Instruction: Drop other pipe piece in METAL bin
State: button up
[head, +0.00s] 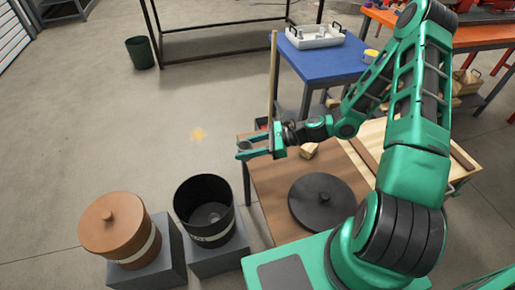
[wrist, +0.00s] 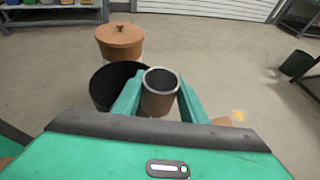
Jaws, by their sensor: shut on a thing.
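My gripper (head: 246,151) is shut on a short grey pipe piece (wrist: 160,95), a hollow cylinder whose open end faces the wrist camera. In the head view the pipe piece (head: 244,146) is small between the fingers, past the table's left edge. An open black bin (head: 204,235) stands below and left of my gripper, with something grey and round (head: 213,214) inside. In the wrist view the black bin (wrist: 103,90) lies behind and left of the pipe piece. A brown bin (head: 135,250) with its lid on stands left of it. The bin labels are unreadable.
A black round lid (head: 322,200) and a wooden block (head: 309,150) lie on the brown table (head: 262,180). A blue table (head: 325,62) with a white tray (head: 315,36) stands behind. The floor left of my gripper is clear.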

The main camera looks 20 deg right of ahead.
jog(key=shift+s+a+r, duration=0.25)
jog(key=shift+a+r, duration=0.25)
jog(key=shift+a, duration=0.25)
jog(key=shift+s+a+r, duration=0.2)
jog(key=shift+a+r, duration=0.25)
jog(key=shift+a, duration=0.25)
